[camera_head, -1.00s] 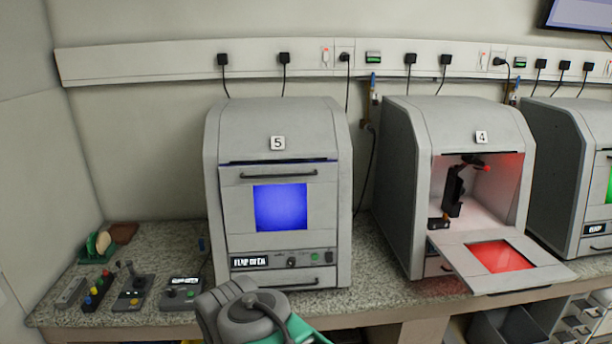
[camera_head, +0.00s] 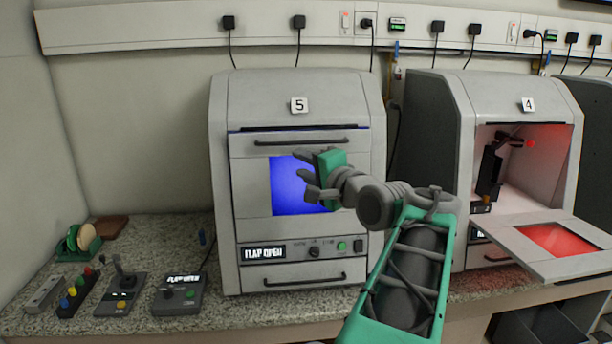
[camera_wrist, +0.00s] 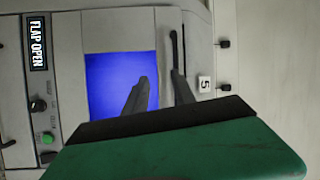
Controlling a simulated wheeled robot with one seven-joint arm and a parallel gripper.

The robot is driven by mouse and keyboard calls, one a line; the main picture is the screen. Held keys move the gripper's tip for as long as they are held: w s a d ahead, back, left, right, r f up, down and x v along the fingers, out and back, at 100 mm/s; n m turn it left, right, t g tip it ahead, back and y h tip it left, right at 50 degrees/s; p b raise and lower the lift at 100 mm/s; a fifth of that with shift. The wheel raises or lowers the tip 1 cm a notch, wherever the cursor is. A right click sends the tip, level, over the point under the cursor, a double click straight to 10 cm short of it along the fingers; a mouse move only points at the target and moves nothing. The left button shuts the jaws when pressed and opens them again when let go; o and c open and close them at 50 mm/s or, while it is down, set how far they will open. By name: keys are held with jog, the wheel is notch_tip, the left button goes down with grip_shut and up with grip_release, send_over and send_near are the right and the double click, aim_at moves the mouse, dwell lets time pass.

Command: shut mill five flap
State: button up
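Mill five (camera_head: 299,84) is a grey cabinet with a "5" label. Its flap (camera_head: 248,190) stands upright across the front, with a blue-lit window (camera_head: 284,200) and a dark bar handle (camera_head: 300,142) near its top. A thin dark, blue-lit gap shows along the flap's top edge. The display (camera_head: 264,254) reads "FLAP OPEN". My gripper (camera_head: 303,172) is in front of the flap, just below the handle. In the wrist view its two fingers (camera_wrist: 160,78) are apart and empty, one over the window and one by the handle (camera_wrist: 173,50); I cannot tell if they touch.
Mill four (camera_head: 528,104) stands at the right with its flap (camera_head: 515,248) lowered, sticking out forward. A control box (camera_head: 180,294), a joystick box (camera_head: 122,292) and a button strip (camera_head: 78,291) lie on the counter at the left. A wall rail (camera_head: 180,32) with plugs runs above.

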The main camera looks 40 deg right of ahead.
aim_at(304, 143)
jog(key=s+d+r+m+t, duration=0.1)
jog(key=s+d+r+m, duration=0.1)
jog(key=s+d, duration=0.1)
jog(key=shift+h, duration=0.4)
jog(key=x, duration=0.7)
jog(key=shift+w+d+r+p, duration=0.1)
jog(key=shift+w+p, duration=0.25)
jog(key=shift+w, duration=0.05)
grip_shut()
dwell(0.4)
